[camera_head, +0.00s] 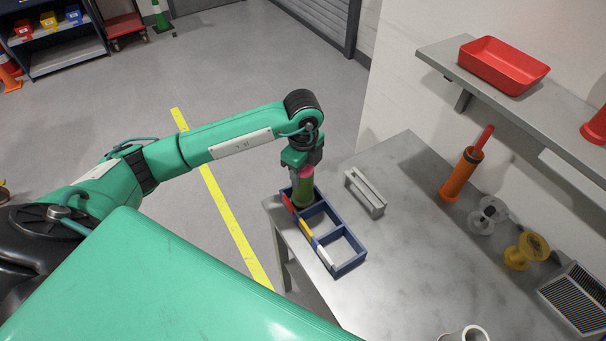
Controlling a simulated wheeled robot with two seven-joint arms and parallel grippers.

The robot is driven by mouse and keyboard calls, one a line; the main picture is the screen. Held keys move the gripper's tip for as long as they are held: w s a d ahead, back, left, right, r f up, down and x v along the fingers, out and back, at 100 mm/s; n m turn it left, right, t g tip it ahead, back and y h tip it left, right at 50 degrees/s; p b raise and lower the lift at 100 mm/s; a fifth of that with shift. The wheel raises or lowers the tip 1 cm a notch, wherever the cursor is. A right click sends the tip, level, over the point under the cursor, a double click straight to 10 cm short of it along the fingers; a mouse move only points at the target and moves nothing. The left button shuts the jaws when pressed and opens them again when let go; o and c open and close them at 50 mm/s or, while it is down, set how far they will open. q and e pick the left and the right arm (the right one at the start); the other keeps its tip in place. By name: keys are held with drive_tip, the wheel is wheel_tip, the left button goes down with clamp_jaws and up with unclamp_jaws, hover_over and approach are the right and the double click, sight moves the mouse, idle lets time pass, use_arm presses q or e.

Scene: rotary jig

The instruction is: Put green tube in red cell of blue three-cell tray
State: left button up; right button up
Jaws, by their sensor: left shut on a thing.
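The green tube (304,191) has a pink band near its top and stands about upright. My left gripper (304,170) comes down from above and is shut on the tube's upper end. The blue three-cell tray (352,264) lies near the table's left edge. Its cells have a red label (288,203), a yellow label (305,230) and a white label (325,257). The tube's lower end is at the far cell, the one with the red label. I cannot tell whether it rests on the cell floor. My right gripper is not in view.
A grey slotted block (365,193) stands right of the tray on the grey table (400,260). An orange cylinder (460,177), spools (526,251), a vented box (578,297) and a white mug (466,334) are farther right. A red bin (503,65) sits on the wall shelf.

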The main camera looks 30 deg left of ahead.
use_arm(q)
wheel_tip(320, 180, down, 3)
drive_tip(key=shift+r, duration=0.1)
drive_tip(key=shift+f, duration=0.25)
drive_tip(key=o, duration=1.4)
drive_tip(key=shift+c, duration=0.2)
drive_tip(key=shift+r, duration=0.1)
